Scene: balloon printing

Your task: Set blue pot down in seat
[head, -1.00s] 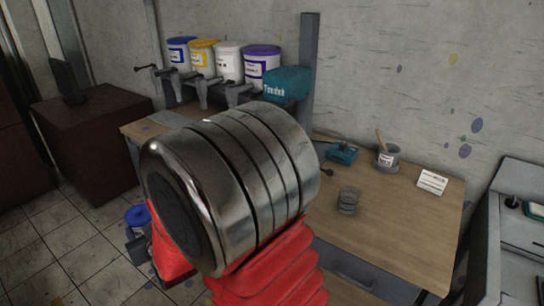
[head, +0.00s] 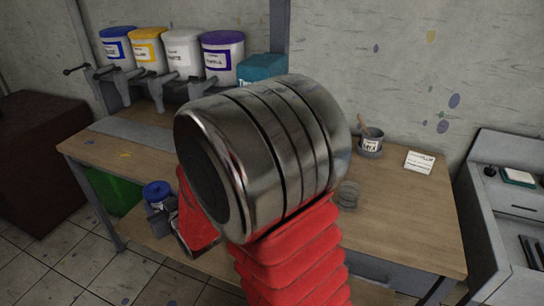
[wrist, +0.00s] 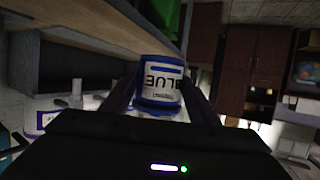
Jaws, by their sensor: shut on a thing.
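The blue pot (head: 158,192), a small white pot with a blue lid, shows left of my arm in the head view. In the wrist view the pot (wrist: 160,84) has a label reading BLUE, upside down in the picture. My gripper (wrist: 160,100) is shut on it, one dark finger on each side. In the head view my gripper (head: 160,212) is partly hidden by my arm. The pot is held in front of the wooden bench. I cannot tell which place is the seat; my arm hides part of the bench top.
Large blue (head: 118,46), yellow (head: 148,52), white (head: 183,52) and purple-lidded (head: 222,56) tubs stand above taps on the bench (head: 400,225). A teal box (head: 262,68), mix pot (head: 370,146), grey stack (head: 348,193) and white card (head: 420,162) are there too.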

